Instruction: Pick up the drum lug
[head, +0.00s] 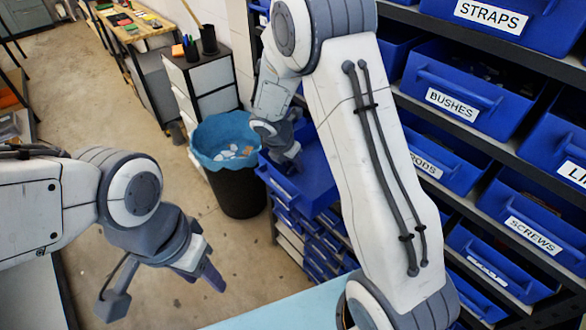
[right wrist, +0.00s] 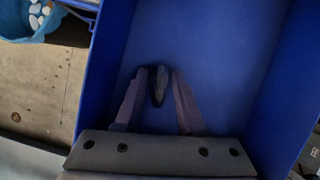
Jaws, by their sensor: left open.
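The drum lug (right wrist: 158,86) is a small dark grey piece seen in the right wrist view, inside a blue bin (right wrist: 215,50). My right gripper (right wrist: 159,78) reaches into this bin with one finger on each side of the lug near the fingertips. I cannot tell whether both fingers touch it. In the head view my right gripper (head: 290,162) is at the pulled-out blue bin (head: 314,178), and the lug is not visible there. My left gripper (head: 165,287) is open and empty, out over the floor at the lower left.
Racks of labelled blue bins (head: 452,97) fill the right side. A black waste bin with a blue liner (head: 221,140) stands left of the pulled-out bin. A light blue surface (head: 275,313) is at the bottom. A workbench (head: 133,25) stands behind.

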